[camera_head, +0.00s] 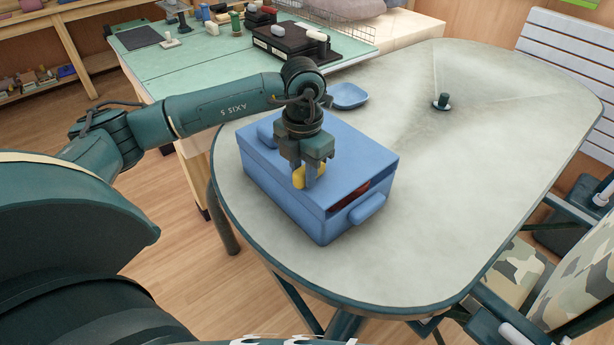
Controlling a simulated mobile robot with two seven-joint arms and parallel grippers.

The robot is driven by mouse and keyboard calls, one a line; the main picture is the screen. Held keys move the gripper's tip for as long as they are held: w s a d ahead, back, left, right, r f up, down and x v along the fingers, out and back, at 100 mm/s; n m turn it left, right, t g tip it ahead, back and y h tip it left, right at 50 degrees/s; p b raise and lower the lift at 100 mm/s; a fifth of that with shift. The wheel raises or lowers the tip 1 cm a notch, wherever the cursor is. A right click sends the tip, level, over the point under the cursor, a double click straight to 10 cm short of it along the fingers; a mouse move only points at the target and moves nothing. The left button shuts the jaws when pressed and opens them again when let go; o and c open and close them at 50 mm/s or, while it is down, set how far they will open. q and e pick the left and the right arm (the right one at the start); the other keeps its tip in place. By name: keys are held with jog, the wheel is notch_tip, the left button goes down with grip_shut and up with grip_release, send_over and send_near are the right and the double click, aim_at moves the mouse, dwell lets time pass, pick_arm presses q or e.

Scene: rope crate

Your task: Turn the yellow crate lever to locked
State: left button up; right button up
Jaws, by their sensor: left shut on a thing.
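The blue crate (350,165) sits on the grey table near its left edge, with its lid down. Something reddish (350,195) shows in a gap under the lid at the right side. The yellow lever (299,180) is on top of the crate near its front edge. My left gripper (306,178) points down over the crate and is shut on the yellow lever. The fingers hide part of the lever, so I cannot tell its exact angle. My right gripper is not in view.
A small blue dish (348,95) lies behind the crate. A dark green knob-like thing (442,101) stands on the table further right. The table's right half is mostly clear. A green workbench (190,65) with several items stands behind left, and camouflage chairs (510,272) stand at right.

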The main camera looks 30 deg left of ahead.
aim_at(302, 168)
pick_arm(q)
jog(key=shift+w+a+m, duration=0.1)
jog(key=shift+a+m, duration=0.1)
jog(key=shift+m, duration=0.3)
jog(key=shift+r, duration=0.1)
jog(key=o, duration=1)
notch_tip(302, 168, up, 13)
jog(key=shift+r, duration=0.1)
dwell(0.5)
